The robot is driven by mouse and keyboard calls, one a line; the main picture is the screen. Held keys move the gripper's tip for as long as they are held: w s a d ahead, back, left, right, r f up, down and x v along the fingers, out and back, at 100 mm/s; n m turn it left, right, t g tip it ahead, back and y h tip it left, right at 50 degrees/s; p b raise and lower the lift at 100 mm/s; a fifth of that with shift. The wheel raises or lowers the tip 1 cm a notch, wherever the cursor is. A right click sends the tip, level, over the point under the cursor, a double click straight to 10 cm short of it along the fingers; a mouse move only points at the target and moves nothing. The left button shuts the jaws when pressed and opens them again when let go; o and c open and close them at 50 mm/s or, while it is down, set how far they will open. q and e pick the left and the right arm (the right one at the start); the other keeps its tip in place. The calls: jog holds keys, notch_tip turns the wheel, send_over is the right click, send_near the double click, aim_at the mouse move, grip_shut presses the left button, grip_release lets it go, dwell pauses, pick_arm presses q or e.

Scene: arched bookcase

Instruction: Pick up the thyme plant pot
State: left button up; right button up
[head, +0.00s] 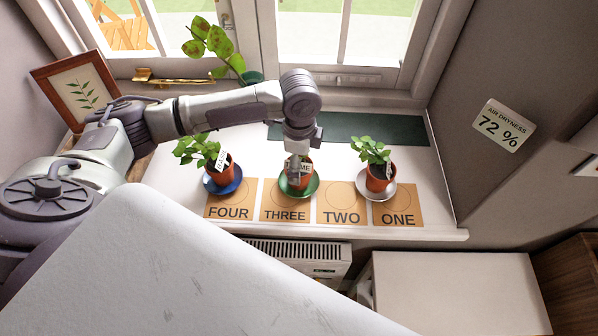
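A terracotta pot (305,180) stands on a green saucer (312,188) at the card marked THREE (285,214). Its white tag is partly covered; the letters "ME" show, fitting the thyme pot. My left arm reaches in from the left, and my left gripper (296,168) points down at this pot, overlapping it in the view. The gripper and wrist hide most of the pot's upper part and its plant. The fingers are too small and covered to tell whether they are open or closed on it. My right gripper is not in view.
Another potted plant (219,172) stands on a blue saucer by card FOUR (229,213). A third pot (378,176) stands on a pale saucer by card ONE (397,214). Card TWO (341,214) is bare. A framed picture (78,90) leans at the left; windows stand behind.

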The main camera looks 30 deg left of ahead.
pick_arm(q)
notch_tip(320, 180, down, 5)
jog(key=shift+w+a+r, duration=0.1)
jog(key=shift+a+r, duration=0.05)
jog(key=shift+r, duration=0.05)
jog(key=shift+f, duration=0.25)
jog(key=c, duration=0.4)
jog(key=shift+r, duration=0.1)
jog(key=c, duration=0.9)
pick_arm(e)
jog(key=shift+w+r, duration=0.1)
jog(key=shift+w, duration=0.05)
